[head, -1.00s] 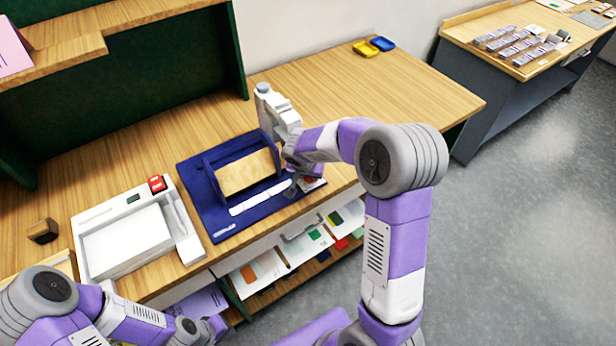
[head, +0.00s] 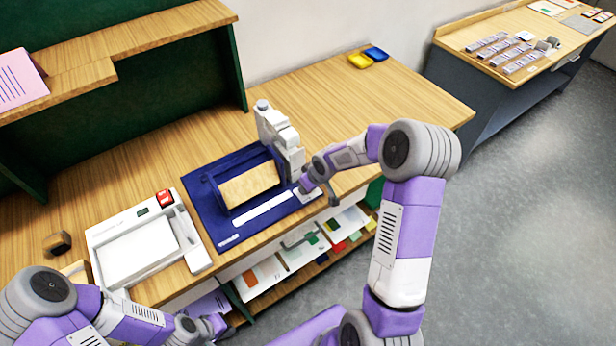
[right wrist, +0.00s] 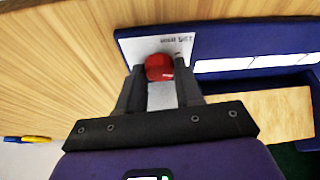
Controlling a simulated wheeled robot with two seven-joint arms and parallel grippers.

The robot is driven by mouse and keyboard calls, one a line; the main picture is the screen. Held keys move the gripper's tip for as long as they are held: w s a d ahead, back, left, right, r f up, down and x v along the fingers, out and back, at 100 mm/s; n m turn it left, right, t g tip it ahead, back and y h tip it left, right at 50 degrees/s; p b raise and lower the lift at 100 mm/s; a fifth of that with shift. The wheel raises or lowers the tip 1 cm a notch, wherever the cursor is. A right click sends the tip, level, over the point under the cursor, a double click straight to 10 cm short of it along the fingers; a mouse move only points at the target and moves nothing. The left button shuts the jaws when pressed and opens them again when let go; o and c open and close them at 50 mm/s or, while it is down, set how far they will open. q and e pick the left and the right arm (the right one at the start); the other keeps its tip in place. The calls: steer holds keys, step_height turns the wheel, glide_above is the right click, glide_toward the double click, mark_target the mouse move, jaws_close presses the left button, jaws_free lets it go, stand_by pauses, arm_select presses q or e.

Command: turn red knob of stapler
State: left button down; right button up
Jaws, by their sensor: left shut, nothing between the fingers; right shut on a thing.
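The stapler is a light grey machine (head: 280,133) standing at the back right of a dark blue base (head: 212,212). In the right wrist view its red knob (right wrist: 160,67) sits on a pale plate with print at one end of the base. My right gripper (right wrist: 160,80) is shut on the red knob, one dark finger on each side of it. In the head view this gripper (head: 307,186) is at the base's right front corner and hides the knob. My left gripper (head: 212,326) is shut and empty, low at the front left, away from the stapler.
A white device (head: 199,256) with a red button (head: 165,197) stands left of the base. A small dark wooden block (head: 57,243) is farther left. Yellow (head: 360,61) and blue (head: 376,53) dishes lie at the back. Shelves with papers are below the table's front.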

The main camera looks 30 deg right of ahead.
steer(key=n+p, duration=0.1)
steer(key=p, duration=0.1)
steer(key=n+y+p, duration=0.1)
steer(key=n+p, duration=0.1)
steer(key=shift+d+r+n+g, duration=0.15)
steer(key=shift+d+n+g, duration=0.05)
steer(key=shift+n+g, duration=0.1)
steer(key=shift+n+y+p, duration=0.5)
steer(key=shift+n+p, duration=0.35)
steer(key=shift+n, duration=0.25)
steer(key=shift+w+n+g+p, duration=0.1)
steer(key=shift+n+g+p, duration=0.25)
steer(key=shift+n, duration=0.55)
steer(key=shift+f, duration=0.2)
steer(key=o, duration=1)
steer(key=shift+y, duration=0.3)
steer(key=v, duration=0.7)
steer(key=shift+d+r, duration=0.1)
steer(key=shift+r, duration=0.25)
steer(key=shift+f, duration=0.1)
